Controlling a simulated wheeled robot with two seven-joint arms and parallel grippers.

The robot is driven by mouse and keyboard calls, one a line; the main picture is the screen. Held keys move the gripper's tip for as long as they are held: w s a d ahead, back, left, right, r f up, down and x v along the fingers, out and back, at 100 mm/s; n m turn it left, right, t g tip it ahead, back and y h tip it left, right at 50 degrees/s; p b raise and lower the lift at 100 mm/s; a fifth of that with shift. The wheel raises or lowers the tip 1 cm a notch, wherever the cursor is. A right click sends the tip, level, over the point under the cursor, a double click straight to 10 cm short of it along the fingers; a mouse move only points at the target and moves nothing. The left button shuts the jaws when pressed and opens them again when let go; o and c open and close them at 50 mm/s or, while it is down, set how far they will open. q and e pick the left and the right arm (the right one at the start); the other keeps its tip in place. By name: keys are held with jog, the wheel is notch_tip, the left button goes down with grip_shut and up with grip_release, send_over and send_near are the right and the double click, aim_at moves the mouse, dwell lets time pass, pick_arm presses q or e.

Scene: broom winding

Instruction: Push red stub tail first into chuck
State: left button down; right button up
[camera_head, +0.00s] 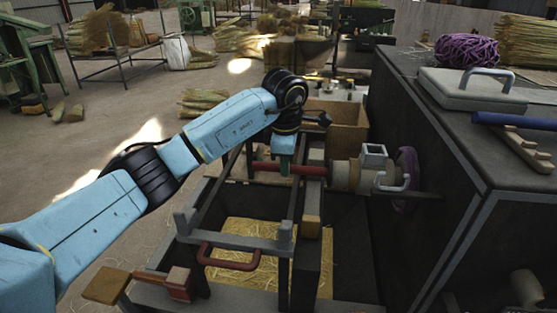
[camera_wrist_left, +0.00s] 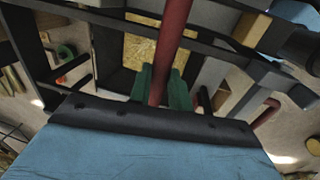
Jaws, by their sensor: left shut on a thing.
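The red stub (camera_head: 312,170) lies level, with its right end at the mouth of the chuck (camera_head: 343,175). I cannot tell how deep that end sits in it. My left gripper (camera_head: 284,168) comes down from above and is shut on the stub left of the chuck. In the left wrist view the green fingers of my left gripper (camera_wrist_left: 164,88) are on both sides of the red stub (camera_wrist_left: 173,40), which runs up out of the picture. The chuck is not clearly seen there. My right gripper is not in view.
A dark frame with a red handle (camera_head: 230,262) stands over a straw-filled bin (camera_head: 322,262) below the stub. A cardboard box (camera_head: 345,118) is behind. The dark machine cabinet (camera_head: 440,150) fills the right side, with a grey case (camera_head: 470,92) and a blue bar (camera_head: 515,120) on top.

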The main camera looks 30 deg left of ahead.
pick_arm(q)
jog(key=shift+w+d, duration=0.1)
jog(key=shift+d, duration=0.2)
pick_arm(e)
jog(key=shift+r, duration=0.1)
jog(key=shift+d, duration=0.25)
pick_arm(q)
jog(key=c, duration=1.2)
grip_release()
jog(key=shift+d, duration=0.1)
